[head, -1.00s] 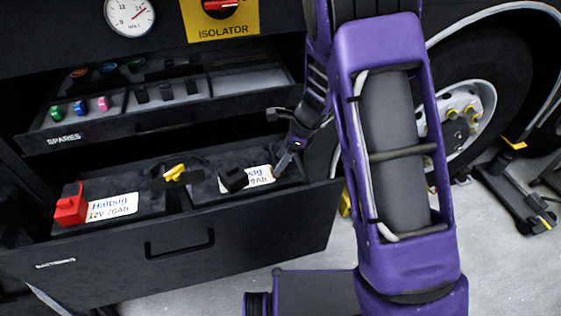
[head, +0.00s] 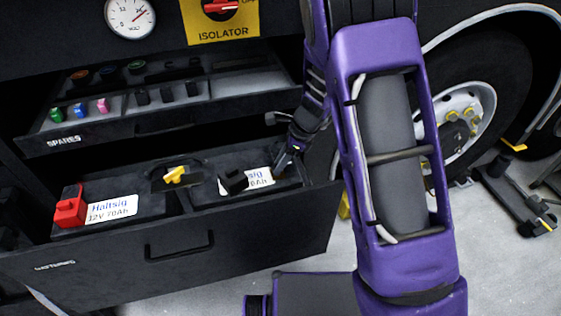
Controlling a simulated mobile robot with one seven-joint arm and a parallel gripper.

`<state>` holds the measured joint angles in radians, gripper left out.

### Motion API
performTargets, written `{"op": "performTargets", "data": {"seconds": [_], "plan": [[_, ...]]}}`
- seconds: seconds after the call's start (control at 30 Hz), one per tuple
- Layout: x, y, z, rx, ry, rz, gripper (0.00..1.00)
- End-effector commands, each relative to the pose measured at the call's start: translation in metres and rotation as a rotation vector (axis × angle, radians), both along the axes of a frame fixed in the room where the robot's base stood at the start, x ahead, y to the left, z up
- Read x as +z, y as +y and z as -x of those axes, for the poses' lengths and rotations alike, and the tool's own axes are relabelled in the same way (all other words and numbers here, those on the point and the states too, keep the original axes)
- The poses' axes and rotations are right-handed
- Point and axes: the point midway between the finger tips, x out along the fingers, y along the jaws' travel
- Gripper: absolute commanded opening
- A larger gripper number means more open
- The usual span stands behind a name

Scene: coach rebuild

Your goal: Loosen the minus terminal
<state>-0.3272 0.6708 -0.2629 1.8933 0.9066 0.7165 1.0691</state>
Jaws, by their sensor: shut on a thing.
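The battery drawer (head: 110,275) is open and holds two black batteries. The right battery carries a white label (head: 260,178) and a black cap (head: 233,181) beside it. My gripper (head: 284,163) reaches down to the right end of this battery, right of the label. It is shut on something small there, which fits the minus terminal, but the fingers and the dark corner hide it. A red cover (head: 70,206) sits at the left end of the left battery (head: 150,203). A yellow piece (head: 175,176) on a black part lies between the batteries.
An open spares drawer (head: 64,141) with small coloured and black parts is above. A yellow isolator plate (head: 220,30) and a gauge (head: 130,17) are on the panel. A wheel (head: 462,115) and a stand (head: 515,190) are at right.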

Motion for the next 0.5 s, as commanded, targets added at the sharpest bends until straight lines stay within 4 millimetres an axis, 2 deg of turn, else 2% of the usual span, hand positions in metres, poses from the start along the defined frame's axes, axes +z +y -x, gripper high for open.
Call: {"op": "performTargets", "data": {"seconds": [0.27, 0.5], "plan": [[0.0008, -0.001, -0.0012, 0.078, 0.001, 0.0, 0.0], [0.0014, -0.0004, -0.0029, 0.258, 0.001, -0.001, 0.0]]}}
